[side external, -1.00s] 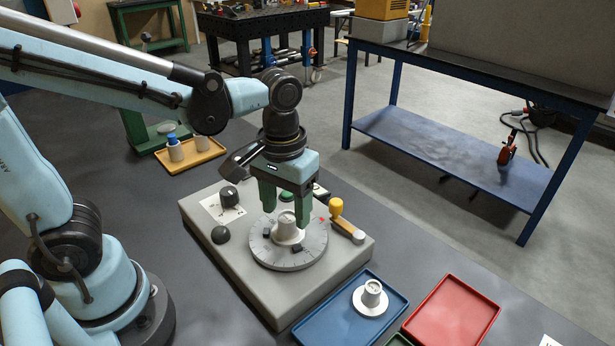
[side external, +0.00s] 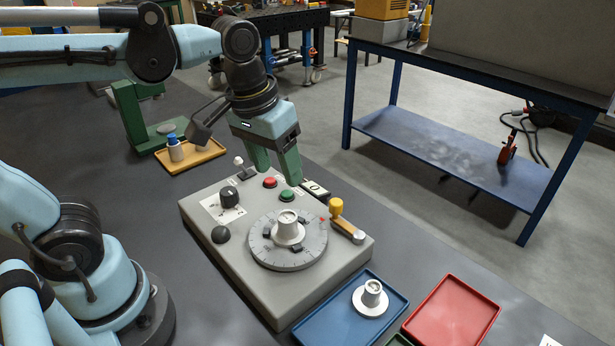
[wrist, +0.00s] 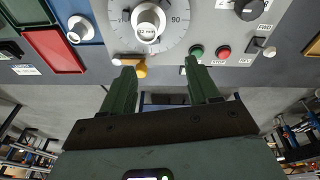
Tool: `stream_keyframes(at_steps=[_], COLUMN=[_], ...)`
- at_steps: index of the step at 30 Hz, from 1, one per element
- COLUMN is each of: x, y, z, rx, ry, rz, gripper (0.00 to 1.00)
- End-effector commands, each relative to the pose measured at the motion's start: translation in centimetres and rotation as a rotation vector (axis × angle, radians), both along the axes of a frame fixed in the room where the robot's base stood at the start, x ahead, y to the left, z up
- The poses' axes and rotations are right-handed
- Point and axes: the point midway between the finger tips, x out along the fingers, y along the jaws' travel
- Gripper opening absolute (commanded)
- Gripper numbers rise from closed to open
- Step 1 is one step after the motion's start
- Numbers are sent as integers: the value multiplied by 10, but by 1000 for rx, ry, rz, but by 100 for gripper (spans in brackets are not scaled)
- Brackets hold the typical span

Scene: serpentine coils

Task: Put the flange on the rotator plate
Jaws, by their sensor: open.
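A white flange (side external: 288,230) with a raised hub stands upright on the round grey rotator plate (side external: 265,254), near its middle. In the wrist view the flange (wrist: 149,22) sits on the plate (wrist: 178,40) at the top, with its size marking partly readable. A second white flange (side external: 371,296) stands in the blue tray (side external: 336,318); it also shows in the wrist view (wrist: 80,29). My gripper (side external: 279,178) is open and empty, above and behind the plate, apart from both flanges. In the wrist view its green fingers (wrist: 160,82) are spread with nothing between them.
The machine box carries a red button (side external: 269,182), a green button (side external: 287,195), black knobs and a yellow-handled lever (side external: 336,208). A red tray (side external: 452,314) is empty at front right. A yellow tray (side external: 205,154) with small containers and a green stand are behind.

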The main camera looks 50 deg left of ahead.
Motion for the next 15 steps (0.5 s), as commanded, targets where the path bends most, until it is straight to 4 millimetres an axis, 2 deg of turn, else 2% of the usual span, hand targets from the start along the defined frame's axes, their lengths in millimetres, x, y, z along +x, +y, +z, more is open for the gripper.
stream_keyframes(at_steps=[1,6,10,15], x=[-2,-2,-2,-1], y=[9,31,40,43], z=[-9,-30,-38,-40], rx=[4,53,90,103], ry=[-69,-285,-378,-408], rz=[-20,-101,-137,-150], gripper=[60,60,60,60])
